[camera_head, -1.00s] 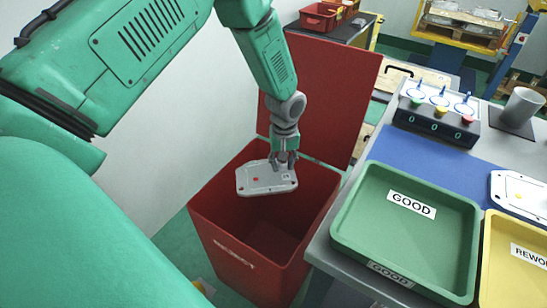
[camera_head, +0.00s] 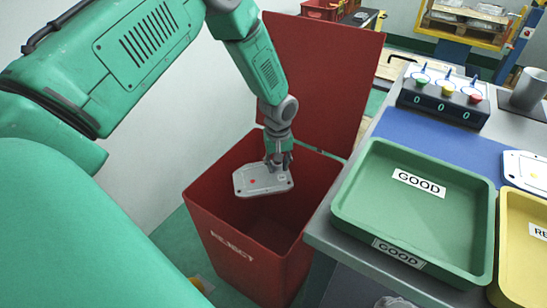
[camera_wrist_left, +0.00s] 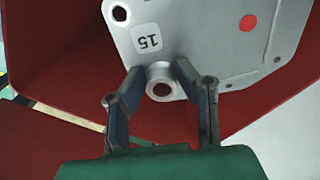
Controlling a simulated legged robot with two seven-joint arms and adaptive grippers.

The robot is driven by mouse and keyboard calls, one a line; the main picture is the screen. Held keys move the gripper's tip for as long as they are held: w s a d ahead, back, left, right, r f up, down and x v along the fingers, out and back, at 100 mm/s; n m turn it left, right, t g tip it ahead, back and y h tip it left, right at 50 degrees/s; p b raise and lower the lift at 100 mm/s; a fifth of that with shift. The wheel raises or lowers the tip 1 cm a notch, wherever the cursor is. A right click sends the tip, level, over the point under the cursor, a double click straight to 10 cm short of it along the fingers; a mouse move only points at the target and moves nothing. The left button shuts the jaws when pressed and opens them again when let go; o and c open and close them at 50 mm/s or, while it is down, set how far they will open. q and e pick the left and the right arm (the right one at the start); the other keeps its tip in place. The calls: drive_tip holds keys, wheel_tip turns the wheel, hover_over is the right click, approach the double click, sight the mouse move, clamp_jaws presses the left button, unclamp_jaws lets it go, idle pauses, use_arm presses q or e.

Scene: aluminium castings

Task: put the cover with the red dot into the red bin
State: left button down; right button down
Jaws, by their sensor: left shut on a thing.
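The cover with the red dot (camera_head: 260,180) is a flat grey casting. My left gripper (camera_head: 278,160) is shut on its edge and holds it over the mouth of the red bin (camera_head: 232,246), which is marked REJECT. The bin's lid stands open behind. In the left wrist view the cover (camera_wrist_left: 200,60) shows its red dot and a label reading 15. The fingers of the left gripper (camera_wrist_left: 160,85) sit on either side of a holed lug on the cover's edge. My right gripper is not in view.
A green tray marked GOOD (camera_head: 350,214) stands on the table right of the bin. A yellow tray (camera_head: 508,262) is beside it. Another cover (camera_head: 528,170) lies behind the yellow tray. A control box (camera_head: 440,104) and a grey cup (camera_head: 528,88) stand farther back.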

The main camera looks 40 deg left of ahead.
use_arm(q)
drive_tip(key=shift+a, duration=0.2)
drive_tip(key=c, duration=1.1)
unclamp_jaws()
drive_tip(key=shift+a+f, duration=0.1)
drive_tip(key=shift+a, duration=0.15)
drive_tip(key=shift+c, duration=0.2)
drive_tip(key=shift+a+f, duration=0.2)
drive_tip(key=shift+a, duration=0.15)
wheel_tip(320, 180, up, 12)
drive_tip(key=shift+a, duration=0.1)
